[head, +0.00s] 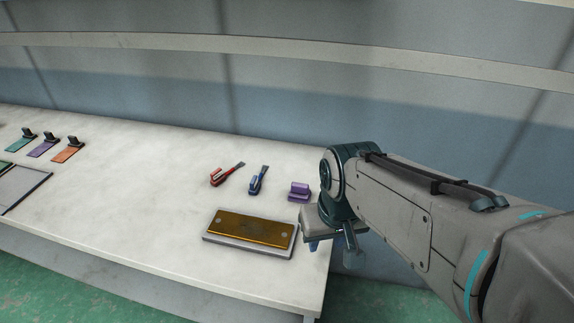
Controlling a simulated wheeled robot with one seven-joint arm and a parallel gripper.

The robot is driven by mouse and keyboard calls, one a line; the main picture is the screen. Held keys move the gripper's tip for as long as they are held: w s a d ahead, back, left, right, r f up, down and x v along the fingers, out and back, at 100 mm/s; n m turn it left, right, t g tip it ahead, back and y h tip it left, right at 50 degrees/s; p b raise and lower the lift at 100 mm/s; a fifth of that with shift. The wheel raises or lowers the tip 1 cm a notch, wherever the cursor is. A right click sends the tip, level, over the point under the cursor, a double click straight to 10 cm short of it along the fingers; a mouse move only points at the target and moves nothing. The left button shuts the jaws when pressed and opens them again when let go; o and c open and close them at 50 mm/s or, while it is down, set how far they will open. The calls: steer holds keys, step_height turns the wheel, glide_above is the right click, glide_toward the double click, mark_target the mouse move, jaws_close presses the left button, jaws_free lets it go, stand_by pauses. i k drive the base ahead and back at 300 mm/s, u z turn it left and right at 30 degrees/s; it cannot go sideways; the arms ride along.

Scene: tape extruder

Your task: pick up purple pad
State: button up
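A small purple pad (299,191), blocky with a stepped top, sits on the white table near its right end. My gripper (330,247) is at the table's right edge, in front and to the right of the pad, and appears apart from it. My arm comes in from the right of the picture. The wrist hides most of the fingers, so I cannot tell whether they are open or shut.
A gold-topped plate (250,230) lies on the table (130,195) left of my gripper. A red tool (226,175) and a blue tool (258,180) lie left of the pad. The table's middle is clear.

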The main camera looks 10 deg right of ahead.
mark_target(300, 193)
steer(key=k, duration=0.45)
steer(key=z, duration=1.85)
steer(key=i, duration=1.85)
steer(key=u, duration=4)
steer(key=i, duration=0.5)
steer(key=z, duration=0.05)
